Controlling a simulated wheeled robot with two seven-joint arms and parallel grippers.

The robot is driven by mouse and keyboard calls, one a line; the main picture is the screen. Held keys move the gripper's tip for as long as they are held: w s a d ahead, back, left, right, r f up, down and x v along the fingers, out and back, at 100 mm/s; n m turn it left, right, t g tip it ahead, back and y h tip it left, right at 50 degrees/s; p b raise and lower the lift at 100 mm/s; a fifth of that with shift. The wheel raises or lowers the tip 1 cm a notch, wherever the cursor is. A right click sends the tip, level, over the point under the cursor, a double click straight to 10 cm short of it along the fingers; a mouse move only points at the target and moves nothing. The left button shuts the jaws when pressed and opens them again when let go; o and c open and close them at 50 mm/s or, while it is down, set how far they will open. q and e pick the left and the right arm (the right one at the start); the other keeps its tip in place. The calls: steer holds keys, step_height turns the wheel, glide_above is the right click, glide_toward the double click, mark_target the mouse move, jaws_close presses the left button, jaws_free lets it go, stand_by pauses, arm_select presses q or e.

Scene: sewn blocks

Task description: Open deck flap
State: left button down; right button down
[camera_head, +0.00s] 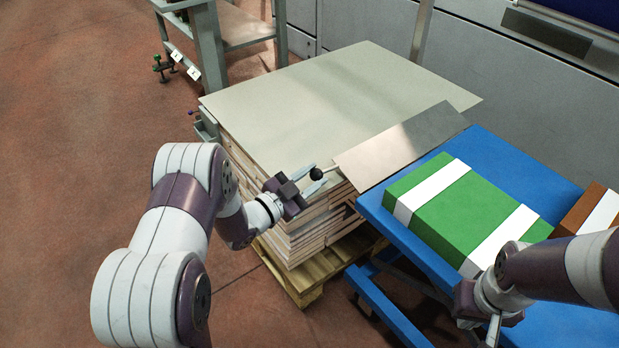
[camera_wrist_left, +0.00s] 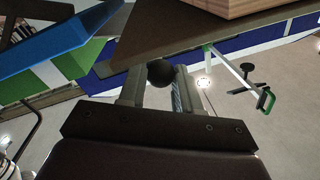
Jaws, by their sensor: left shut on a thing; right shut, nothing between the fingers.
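The deck flap (camera_head: 405,146) is a flat grey metal plate between the pale stack top and the blue table. Its exact tilt is hard to tell. A short light rod with a black ball knob (camera_head: 316,174) sticks out from its near left corner. My left gripper (camera_head: 311,180) is shut on this knob; in the left wrist view the black ball (camera_wrist_left: 160,73) sits between the two fingers. My right gripper (camera_head: 494,328) is shut and empty over the near part of the blue table, apart from the flap and partly hidden by its own arm.
The blue table (camera_head: 510,157) carries a green block with white bands (camera_head: 440,198) and a brown banded block (camera_head: 583,208). The layered stack (camera_head: 330,95) rests on a wooden pallet (camera_head: 300,287). A grey workbench (camera_head: 245,35) stands behind. Floor at left is clear.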

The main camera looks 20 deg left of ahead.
arm_select(q)
steer(key=c, duration=0.8)
jaws_free()
steer(key=p+v, duration=0.3)
steer(key=v, duration=0.9)
steer(key=shift+s+a+p, duration=0.1)
steer(key=shift+s+p, duration=0.2)
steer(key=shift+p, duration=0.05)
